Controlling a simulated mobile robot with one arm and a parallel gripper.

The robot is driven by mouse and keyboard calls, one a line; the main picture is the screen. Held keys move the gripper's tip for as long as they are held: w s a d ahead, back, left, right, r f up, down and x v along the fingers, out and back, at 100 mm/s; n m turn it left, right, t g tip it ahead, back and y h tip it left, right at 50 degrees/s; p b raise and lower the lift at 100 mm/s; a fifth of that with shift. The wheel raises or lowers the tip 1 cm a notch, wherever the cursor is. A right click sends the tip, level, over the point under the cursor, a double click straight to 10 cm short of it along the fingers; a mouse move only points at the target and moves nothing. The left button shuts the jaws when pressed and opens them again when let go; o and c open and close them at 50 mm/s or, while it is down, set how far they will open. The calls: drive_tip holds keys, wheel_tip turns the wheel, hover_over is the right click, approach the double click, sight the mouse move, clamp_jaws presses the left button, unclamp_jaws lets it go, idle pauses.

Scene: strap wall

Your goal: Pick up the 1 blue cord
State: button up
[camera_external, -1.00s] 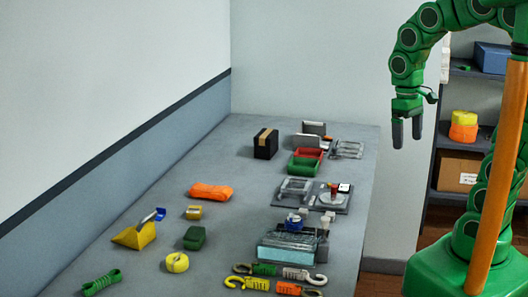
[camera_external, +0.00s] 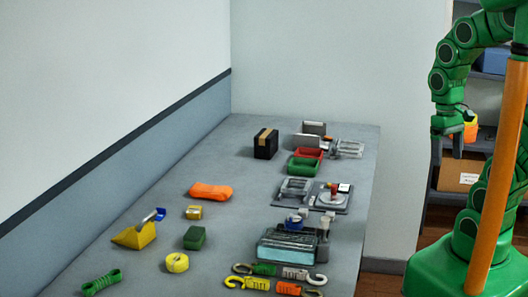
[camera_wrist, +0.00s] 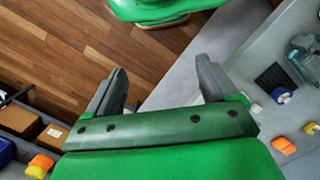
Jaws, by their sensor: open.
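An orange bundled cord (camera_external: 210,191) lies on the grey table near the wall. A green bundled cord (camera_external: 101,282) lies at the table's near left. My gripper (camera_external: 447,150) is in the air right of the table, in front of the shelf. In the wrist view my gripper (camera_wrist: 160,88) has its two dark fingers wide apart with nothing between them, over the wooden floor and table edge.
The table (camera_external: 240,235) also bears a yellow tape dispenser (camera_external: 135,235), a black box (camera_external: 266,144), red and green trays, a clear case (camera_external: 288,244) and hooked straps. The shelf at right holds a cardboard box (camera_external: 460,172) and a blue box (camera_external: 490,60).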

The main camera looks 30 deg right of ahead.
drive_tip(key=w+a+f+m+g+y, duration=0.1)
drive_tip(key=w+a+f+y, duration=0.15)
drive_tip(key=a, duration=0.45)
drive_tip(key=w+a+f+g+y, duration=0.1)
drive_tip(key=w+a+f+y, duration=0.15)
drive_tip(key=a, duration=0.35)
drive_tip(key=m+t+y, duration=0.2)
drive_tip(key=m+y, duration=0.6)
drive_tip(key=m, duration=0.2)
hover_over(294, 218)
drive_tip(key=s+d, duration=0.5)
drive_tip(key=d, duration=0.2)
wheel_tip(294, 218, down, 5)
drive_tip(key=w+f+m, duration=0.1)
drive_tip(key=f+m, duration=0.1)
drive_tip(key=w+a+f+m+t, duration=0.1)
drive_tip(key=w+f+m, duration=0.1)
drive_tip(key=f, duration=0.1)
drive_tip(key=w+f+m+t, duration=0.1)
drive_tip(key=f+m, duration=0.2)
drive_tip(key=shift+w+a+f+y, duration=0.25)
drive_tip(key=shift+w+a+y, duration=0.05)
drive_tip(key=shift+w+a, duration=0.1)
drive_tip(key=shift+x, duration=3.85)
drive_tip(key=shift+c, duration=0.3)
drive_tip(key=c, duration=1)
